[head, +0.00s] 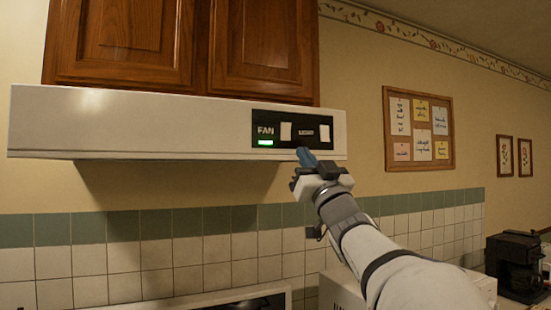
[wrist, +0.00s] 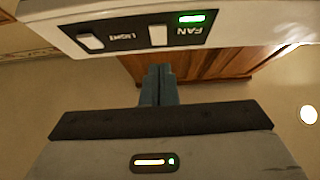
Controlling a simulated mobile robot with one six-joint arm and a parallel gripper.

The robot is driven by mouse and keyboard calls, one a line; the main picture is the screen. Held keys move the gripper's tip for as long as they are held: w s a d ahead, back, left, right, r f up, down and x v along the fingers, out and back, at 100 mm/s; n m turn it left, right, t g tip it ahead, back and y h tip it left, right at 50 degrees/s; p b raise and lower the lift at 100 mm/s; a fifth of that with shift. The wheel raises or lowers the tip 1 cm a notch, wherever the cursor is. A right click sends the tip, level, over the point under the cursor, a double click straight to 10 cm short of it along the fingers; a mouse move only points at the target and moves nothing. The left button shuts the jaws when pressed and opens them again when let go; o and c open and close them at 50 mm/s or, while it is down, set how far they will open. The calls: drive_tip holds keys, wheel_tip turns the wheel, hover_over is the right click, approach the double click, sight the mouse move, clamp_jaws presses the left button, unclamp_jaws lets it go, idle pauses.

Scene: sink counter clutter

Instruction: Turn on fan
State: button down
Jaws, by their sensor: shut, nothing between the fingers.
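The white range hood (head: 150,120) hangs under the wooden cabinet in the head view. Its black control panel (head: 292,112) carries the FAN label with a green light (head: 265,142) lit below it. The white fan switch (head: 286,131) is beside that label, and the light switch (head: 324,132) is farther right. In the wrist view the fan switch (wrist: 158,35), the green light (wrist: 191,18) and the light switch (wrist: 91,41) show upside down. My gripper (head: 306,156) is shut and empty, its blue fingertips just below the panel. The fingertips (wrist: 160,72) also show below the fan switch in the wrist view.
Wooden cabinets (head: 190,45) are above the hood. A cork board (head: 418,130) hangs on the wall at the right. A black coffee machine (head: 515,265) stands on the counter at lower right. Open air lies in front of the tiled wall (head: 160,250).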

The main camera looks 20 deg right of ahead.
drive_tip(key=s+f+b, duration=0.1)
drive_tip(key=f, duration=0.1)
drive_tip(key=s+f, duration=0.2)
drive_tip(key=shift+s+d+f+b, duration=0.1)
drive_tip(key=shift+s+f+b, duration=0.05)
drive_tip(key=shift+f+b, duration=0.25)
